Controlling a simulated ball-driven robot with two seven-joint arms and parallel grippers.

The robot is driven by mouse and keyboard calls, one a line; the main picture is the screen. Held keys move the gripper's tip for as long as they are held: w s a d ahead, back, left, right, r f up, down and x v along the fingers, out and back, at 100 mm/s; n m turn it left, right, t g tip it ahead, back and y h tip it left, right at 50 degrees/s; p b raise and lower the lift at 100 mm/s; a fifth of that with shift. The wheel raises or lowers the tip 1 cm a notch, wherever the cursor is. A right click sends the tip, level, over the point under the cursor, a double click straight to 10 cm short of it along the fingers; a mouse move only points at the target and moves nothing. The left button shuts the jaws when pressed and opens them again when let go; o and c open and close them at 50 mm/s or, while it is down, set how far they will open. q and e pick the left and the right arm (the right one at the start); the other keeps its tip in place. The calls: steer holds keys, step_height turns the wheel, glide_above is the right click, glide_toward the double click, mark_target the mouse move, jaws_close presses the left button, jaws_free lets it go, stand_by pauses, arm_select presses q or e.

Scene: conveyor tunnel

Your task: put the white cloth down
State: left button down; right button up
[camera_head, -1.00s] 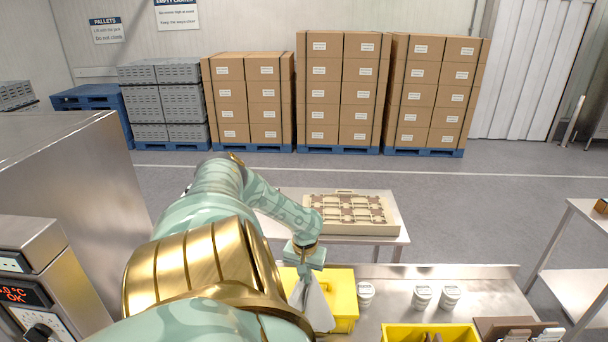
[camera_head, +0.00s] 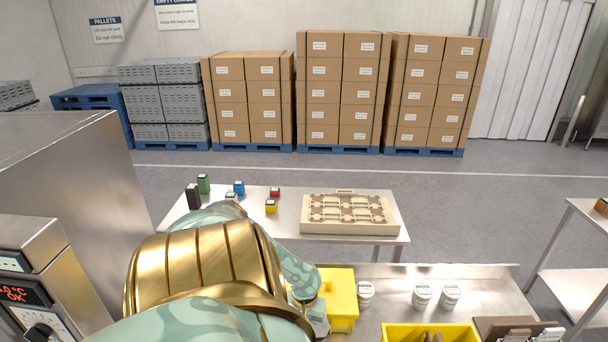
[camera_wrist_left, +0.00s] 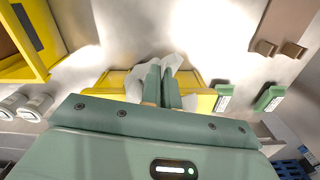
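My left gripper (camera_wrist_left: 163,82) has its two green fingers close together, with the white cloth (camera_wrist_left: 135,86) between and around them. The cloth shows on both sides of the fingers and past their tips, over or against a yellow box (camera_wrist_left: 206,103). I cannot tell whether the cloth touches the box. In the head view the yellow box (camera_head: 343,298) stands on the steel worktop, just right of my left forearm. There my arm hides most of the left gripper and cloth. My right gripper is not in view.
White-lidded tubs (camera_head: 449,297) stand on the steel worktop (camera_head: 395,312). A yellow bin (camera_head: 400,332) is at the front. Behind are a side table with a beige tray (camera_head: 349,228) and small coloured blocks (camera_head: 239,187). A steel machine (camera_head: 60,175) is at left.

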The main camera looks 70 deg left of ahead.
arm_select(q)
steer(key=s+d+f, duration=0.2)
steer(key=d+f, duration=0.3)
steer(key=s+d+f, duration=0.2)
steer(key=d+f, duration=0.4)
steer(key=s+d+f, duration=0.2)
steer(key=d+f, duration=0.3)
steer(key=d, duration=0.1)
steer(key=shift+s+d+f, duration=0.15)
steer(key=shift+s, duration=0.05)
steer(key=c, duration=1.2)
jaws_free()
